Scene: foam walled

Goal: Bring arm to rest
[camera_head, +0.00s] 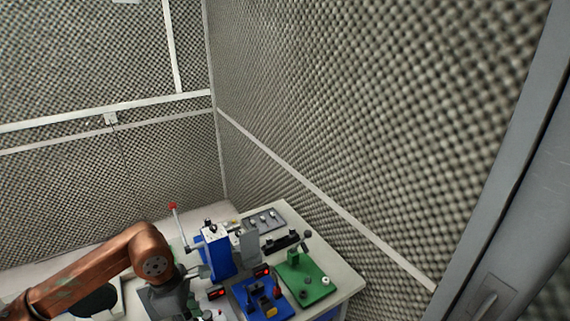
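My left arm (85,275), copper-coloured, comes in from the left and bends down at a dark joint over the front left of the white table. My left gripper (192,275) is small and partly hidden beside the blue device; whether its fingers are open or shut is unclear. My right arm and gripper are not in view.
A blue upright device (217,257) with a red-knobbed lever (173,207) stands close to my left arm. A blue board (262,300), a green board (307,284) and a grey rack (263,221) crowd the table (342,277). Foam walls (350,120) enclose its back and right.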

